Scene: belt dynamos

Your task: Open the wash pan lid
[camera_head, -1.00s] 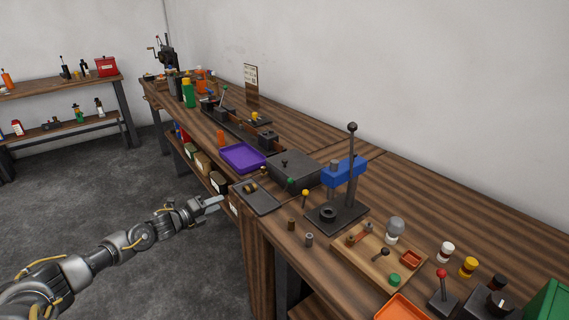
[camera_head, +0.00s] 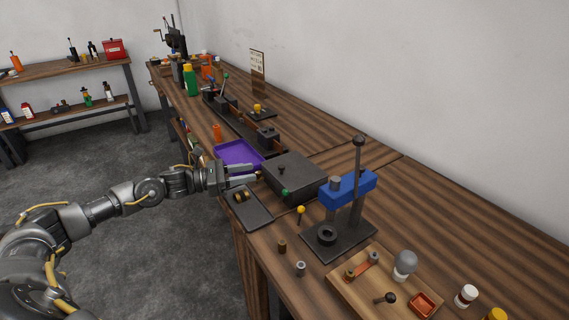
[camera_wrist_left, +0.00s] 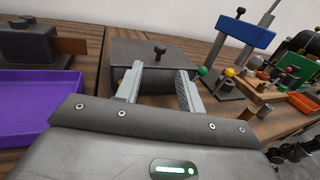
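The wash pan appears to be the dark grey box (camera_head: 300,177) on the bench, with a flat lid (camera_wrist_left: 185,52) on top. The lid lies flat and shut, and a small black knob (camera_head: 281,170) stands up from it. The knob also shows in the left wrist view (camera_wrist_left: 160,49). My left gripper (camera_head: 254,174) is at the pan's left side, with its fingers pointing toward the pan. In the left wrist view its two fingers (camera_wrist_left: 159,88) are apart with nothing between them, and the knob stands beyond them.
A purple tray (camera_head: 238,152) lies just behind the gripper, and a dark shallow tray (camera_head: 251,217) with a brass part lies in front. A blue-topped press (camera_head: 347,193) stands right of the pan. A green ball (camera_head: 284,192) sits by the pan's front.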

